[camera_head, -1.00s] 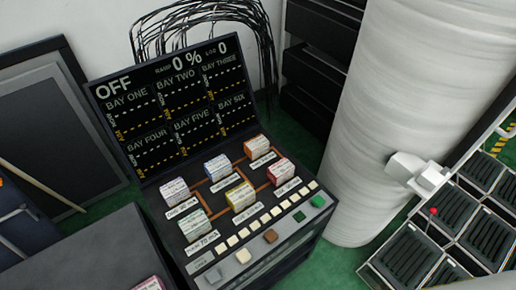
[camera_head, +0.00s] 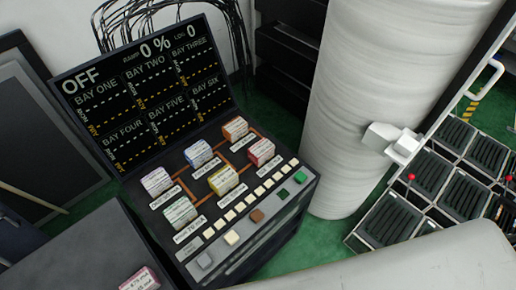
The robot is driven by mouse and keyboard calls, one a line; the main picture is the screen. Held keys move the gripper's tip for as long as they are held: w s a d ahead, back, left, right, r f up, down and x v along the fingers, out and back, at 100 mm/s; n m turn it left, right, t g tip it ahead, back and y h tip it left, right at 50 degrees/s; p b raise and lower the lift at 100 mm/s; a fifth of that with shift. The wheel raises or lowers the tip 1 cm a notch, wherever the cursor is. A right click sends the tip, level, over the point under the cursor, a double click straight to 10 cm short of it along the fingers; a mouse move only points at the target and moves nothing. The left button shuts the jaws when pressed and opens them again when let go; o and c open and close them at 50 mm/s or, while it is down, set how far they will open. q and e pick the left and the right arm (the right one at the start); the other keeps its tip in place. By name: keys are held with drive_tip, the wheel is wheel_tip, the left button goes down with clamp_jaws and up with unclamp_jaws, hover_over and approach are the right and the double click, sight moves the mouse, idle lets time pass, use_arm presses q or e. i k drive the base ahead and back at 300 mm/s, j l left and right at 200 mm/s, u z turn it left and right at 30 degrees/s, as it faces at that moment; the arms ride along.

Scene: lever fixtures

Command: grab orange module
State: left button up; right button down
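The orange module (camera_head: 235,129) is a small block with a pale labelled top. It sits upright at the back right of the sloping console deck (camera_head: 217,211), in the far row of modules. Beside it in that row are a blue module (camera_head: 199,154) and a pale purple module (camera_head: 156,181). The nearer row holds a red module (camera_head: 261,152), a yellow module (camera_head: 223,180) and a green module (camera_head: 180,213). Neither of my grippers is in view. A pale rounded shape at the bottom right looks like part of my arm.
The console's raised screen (camera_head: 150,95) reads OFF and stands behind the modules. A dark box (camera_head: 75,250) with a pink module (camera_head: 140,280) is at front left. A white wrapped column (camera_head: 360,100) stands to the right, near dark slatted trays (camera_head: 428,174).

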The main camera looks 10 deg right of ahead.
sight(237, 127)
drive_tip(key=u, duration=1.2)
drive_tip(key=k+u, duration=0.4)
drive_tip(key=k, duration=0.55)
